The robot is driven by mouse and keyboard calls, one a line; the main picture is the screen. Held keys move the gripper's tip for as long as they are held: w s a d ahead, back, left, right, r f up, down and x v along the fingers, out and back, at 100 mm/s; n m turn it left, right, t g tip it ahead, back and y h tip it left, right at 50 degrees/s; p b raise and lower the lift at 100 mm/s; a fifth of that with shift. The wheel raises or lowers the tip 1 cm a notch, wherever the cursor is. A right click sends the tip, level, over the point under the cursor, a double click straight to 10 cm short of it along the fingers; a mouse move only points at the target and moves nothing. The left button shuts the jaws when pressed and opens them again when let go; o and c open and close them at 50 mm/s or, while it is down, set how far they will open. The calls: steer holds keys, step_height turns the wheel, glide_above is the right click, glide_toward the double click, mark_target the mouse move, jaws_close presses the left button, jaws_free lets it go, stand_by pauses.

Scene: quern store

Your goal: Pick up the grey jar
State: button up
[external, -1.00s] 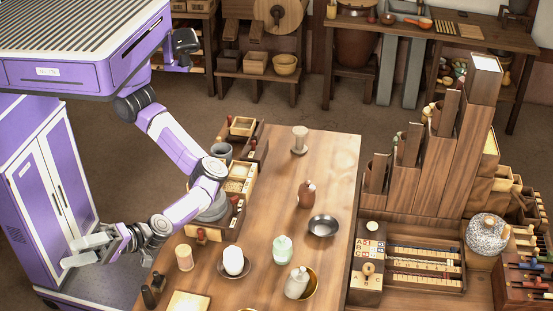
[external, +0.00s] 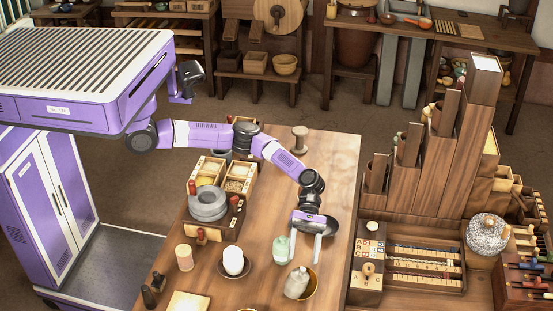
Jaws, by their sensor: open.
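A pale grey jar with a narrow neck (external: 296,283) stands tilted at a brass bowl (external: 312,288) near the front of the wooden table; I cannot tell if it rests inside the bowl. My gripper (external: 304,258) is open, its fingers pointing down, just behind and above this jar. Nothing shows between the fingers. The left finger overlaps the edge of a mint-green jar (external: 280,251) in the picture; contact cannot be told. A darker grey cup (external: 221,153) stands at the back left, partly hidden by my arm.
A dark bowl (external: 333,227) is partly hidden behind my gripper. A white lump on a saucer (external: 247,272), a pinkish candle-like cylinder (external: 184,258) and a grey millstone (external: 208,204) stand to the left. A spool-shaped stand (external: 300,139) is at the back.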

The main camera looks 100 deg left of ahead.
mark_target(300, 274)
steer(key=shift+b+x, duration=0.9)
steer(key=shift+x, duration=2.85)
steer(key=shift+s, duration=0.15)
steer(key=shift+c, duration=0.4)
steer(key=shift+r, duration=0.15)
jaws_close()
